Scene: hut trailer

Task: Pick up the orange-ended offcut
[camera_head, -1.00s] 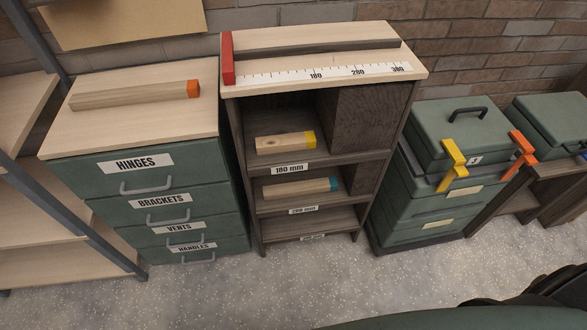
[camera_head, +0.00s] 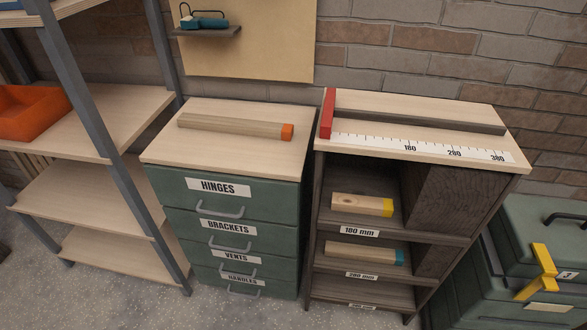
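The orange-ended offcut (camera_head: 235,126) is a long light wooden bar lying flat on top of the green drawer cabinet (camera_head: 237,182). Its orange end (camera_head: 287,132) points to the right, close to the right side of the cabinet top. Nothing covers it. Neither of my grippers is in view.
Right of the cabinet stands a dark shelf unit (camera_head: 427,200) with a ruler (camera_head: 425,148) and red stop (camera_head: 327,113) on top. It holds a yellow-ended offcut (camera_head: 358,205) and a blue-ended offcut (camera_head: 362,252). An open rack (camera_head: 117,115) with an orange bin (camera_head: 30,111) stands left.

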